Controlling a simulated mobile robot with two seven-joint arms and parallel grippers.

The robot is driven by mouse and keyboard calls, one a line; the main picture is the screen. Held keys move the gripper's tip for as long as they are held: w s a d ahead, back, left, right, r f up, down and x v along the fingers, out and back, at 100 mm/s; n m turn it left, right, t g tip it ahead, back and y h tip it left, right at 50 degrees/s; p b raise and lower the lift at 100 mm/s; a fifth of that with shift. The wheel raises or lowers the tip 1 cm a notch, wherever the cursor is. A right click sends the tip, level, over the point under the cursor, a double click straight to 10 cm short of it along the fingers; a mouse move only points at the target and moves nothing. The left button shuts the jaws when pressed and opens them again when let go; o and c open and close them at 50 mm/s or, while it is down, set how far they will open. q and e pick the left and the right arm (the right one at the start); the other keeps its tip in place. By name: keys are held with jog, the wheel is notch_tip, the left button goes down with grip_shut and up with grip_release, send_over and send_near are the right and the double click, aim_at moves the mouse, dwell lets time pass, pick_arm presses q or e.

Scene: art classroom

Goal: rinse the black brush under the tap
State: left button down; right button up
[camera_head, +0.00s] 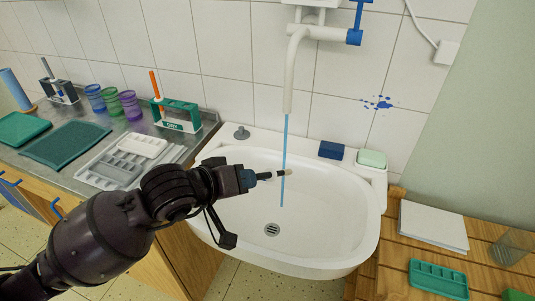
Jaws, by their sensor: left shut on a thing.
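My left gripper (253,178) is shut on the black brush (272,175) and holds it over the white sink (345,238). Only a short dark length and a pale tip of the brush show beyond the jaws; the rest is hidden by the gripper. The white tap (296,60) hangs from the wall above, with a blue handle (356,35). A thin blue stream of water (284,140) falls from its spout. My right gripper is not in view.
A navy sponge (331,150) and pale green soap (372,158) lie on the sink's back ledge. The left counter holds coloured cups (112,104), a green brush rack (181,116) and trays (118,166). A wooden table (388,240) stands at right.

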pick_arm(q)
jog(key=shift+r, duration=0.1)
jog(key=shift+s+r+p, duration=0.35)
jog(key=shift+s+r, duration=0.05)
jog(key=shift+s, duration=0.1)
jog(key=s+r+p, duration=0.1)
jog(key=s+r, duration=0.1)
jog(key=s, duration=0.1)
jog(key=s+r+p, duration=0.1)
jog(key=s, duration=0.1)
jog(key=shift+p, duration=0.3)
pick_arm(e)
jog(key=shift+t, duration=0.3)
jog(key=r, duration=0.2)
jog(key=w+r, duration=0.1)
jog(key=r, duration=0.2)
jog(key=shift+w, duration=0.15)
pick_arm(q)
jog(key=shift+r, duration=0.1)
